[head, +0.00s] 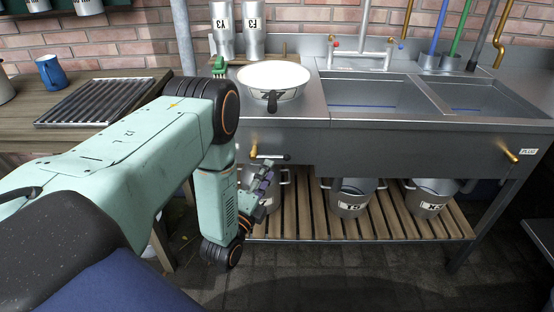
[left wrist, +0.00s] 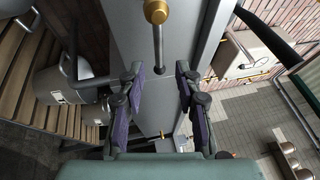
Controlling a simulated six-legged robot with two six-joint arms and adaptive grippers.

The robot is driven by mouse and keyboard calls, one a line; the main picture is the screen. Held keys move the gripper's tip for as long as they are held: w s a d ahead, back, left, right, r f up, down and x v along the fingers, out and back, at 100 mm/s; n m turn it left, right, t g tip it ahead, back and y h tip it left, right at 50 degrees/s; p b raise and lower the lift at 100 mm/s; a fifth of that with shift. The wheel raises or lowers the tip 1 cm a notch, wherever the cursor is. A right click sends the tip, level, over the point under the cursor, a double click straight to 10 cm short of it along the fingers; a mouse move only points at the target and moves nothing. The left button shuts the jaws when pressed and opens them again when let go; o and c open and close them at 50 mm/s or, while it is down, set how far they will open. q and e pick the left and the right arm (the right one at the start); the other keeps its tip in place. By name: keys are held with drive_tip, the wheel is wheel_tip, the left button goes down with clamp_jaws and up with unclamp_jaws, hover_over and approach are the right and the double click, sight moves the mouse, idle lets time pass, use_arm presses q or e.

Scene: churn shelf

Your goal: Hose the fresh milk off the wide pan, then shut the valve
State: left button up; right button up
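The wide pan (head: 274,88), with a white inner surface and a dark handle, sits on the steel sink top at the left. I cannot tell a milk film from its white surface. A brass valve (head: 254,151) with a dark lever sticks out of the sink's front panel below the pan. My left gripper (head: 262,185) is just below that lever, fingers apart and empty. In the left wrist view the brass valve (left wrist: 157,12) shows beyond the open fingers, its lever pointing into the gap. My right gripper is not in view. I cannot make out the hose for certain.
Two sink basins (head: 370,95) lie right of the pan, with a red- and blue-handled tap (head: 362,52) behind. A second brass valve (head: 510,156) is on the front panel's right. Metal pots (head: 350,198) stand on the slatted shelf (head: 315,222) below.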

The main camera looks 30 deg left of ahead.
sight(276, 157)
use_arm(q)
drive_tip(key=x, duration=0.3)
drive_tip(key=b+x, duration=0.1)
drive_tip(key=x, duration=0.2)
drive_tip(key=shift+a+f, duration=0.2)
drive_tip(key=shift+a, duration=0.05)
drive_tip(key=shift+w+d+r, duration=0.25)
drive_tip(key=shift+w+r, duration=0.05)
drive_tip(key=shift+a+f, duration=0.15)
drive_tip(key=shift+a, duration=0.1)
drive_tip(key=shift+c, duration=0.4)
drive_tip(key=shift+d, duration=0.2)
drive_tip(key=c, duration=0.4)
drive_tip(key=shift+a, duration=0.1)
clamp_jaws()
